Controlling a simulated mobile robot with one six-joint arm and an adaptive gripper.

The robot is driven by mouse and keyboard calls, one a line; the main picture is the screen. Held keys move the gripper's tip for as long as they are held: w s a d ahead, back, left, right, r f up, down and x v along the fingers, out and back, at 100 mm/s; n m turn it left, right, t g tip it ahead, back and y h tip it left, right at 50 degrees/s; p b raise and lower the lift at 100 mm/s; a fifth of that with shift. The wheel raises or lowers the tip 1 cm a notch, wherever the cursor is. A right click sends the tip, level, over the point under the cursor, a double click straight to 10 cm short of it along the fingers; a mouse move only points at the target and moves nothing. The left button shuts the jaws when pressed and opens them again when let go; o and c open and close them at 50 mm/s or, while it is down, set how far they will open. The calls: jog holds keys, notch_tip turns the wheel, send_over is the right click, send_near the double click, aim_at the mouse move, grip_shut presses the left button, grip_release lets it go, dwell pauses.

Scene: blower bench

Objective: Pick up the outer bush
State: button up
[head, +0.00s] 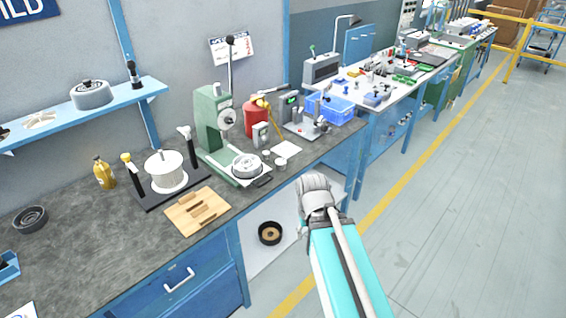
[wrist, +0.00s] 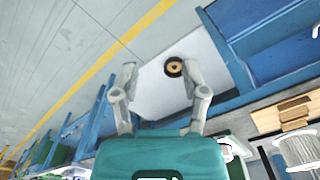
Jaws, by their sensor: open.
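A black ring with a tan inner part (head: 270,233) lies on a white lower shelf under the bench. It also shows in the wrist view (wrist: 174,67), between my fingertips and close to the right one. I cannot tell for sure whether this ring is the outer bush. Small grey cylindrical parts (head: 280,163) stand on the bench beside the green press. My gripper (wrist: 160,66) is open, with nothing held between its fingers.
The white lower shelf (head: 254,256) is otherwise mostly bare. The dark bench top (head: 80,240) holds a green press (head: 212,125), a wooden block (head: 197,211), a white spool (head: 165,172) and a black ring (head: 30,219). Blue drawers (head: 190,285) are left of the shelf. The floor at right is clear.

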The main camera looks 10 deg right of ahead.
jog(key=shift+a, duration=0.1)
jog(key=o, duration=0.3)
jog(key=shift+w, duration=0.15)
jog(key=shift+o, duration=1.4)
jog(key=shift+w+f, duration=0.1)
jog(key=shift+w, duration=0.1)
jog(key=w+f+m+t+b, duration=0.1)
jog(key=w+m, duration=0.1)
jog(key=w, duration=0.1)
jog(key=w+a+f+m+t+y+b, duration=0.1)
jog(key=w+m+b, duration=0.1)
jog(key=w, duration=0.1)
jog(key=w+a+f+m+y+b, duration=0.1)
jog(key=w+m, duration=0.2)
jog(key=shift+w+a+t, duration=0.15)
jog(key=shift+a+t, duration=0.05)
jog(key=shift+t, duration=0.2)
jog(key=w+d+m+t+y+b, duration=0.1)
jog(key=w+d+m+t+b, duration=0.1)
jog(key=w+m, duration=0.5)
jog(key=w+d+m+t+y+b, duration=0.1)
jog(key=w+m+t+b, duration=0.3)
jog(key=w+m, duration=0.4)
jog(key=w+d+m+t+y+b, duration=0.1)
jog(key=w+d+m+t+b, duration=0.2)
jog(key=w+m, duration=0.5)
jog(key=shift+w+r+m+t+b, duration=0.25)
jog(key=shift+m+t+b, duration=0.15)
jog(key=shift+m+b, duration=0.4)
jog(key=shift+w+f, duration=0.1)
